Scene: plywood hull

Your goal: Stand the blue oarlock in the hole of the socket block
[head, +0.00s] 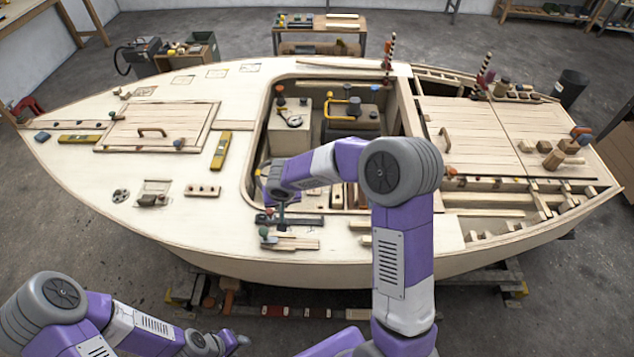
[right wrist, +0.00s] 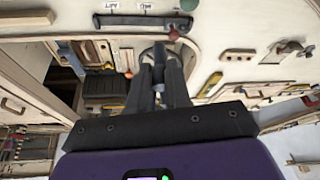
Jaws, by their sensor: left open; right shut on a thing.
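My right gripper (head: 279,208) is over the near deck beside the cockpit opening. In the right wrist view its fingers (right wrist: 159,58) are shut on a narrow blue-grey thing, which I take to be the blue oarlock (right wrist: 158,64); the fingers hide most of it. My left gripper (head: 232,342) is low at the bottom left, off the near side of the hull, open and empty. I cannot pick out the socket block for certain. It may be hidden by my right arm or be among the small wooden pieces on deck.
A pale wooden strip with several dark spots (head: 202,190) lies on deck left of my right gripper. A dark strip (head: 300,221) and a green-ended tool (head: 264,231) lie close to it. A yellow level (head: 220,151) is farther back. The left foredeck has bare room.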

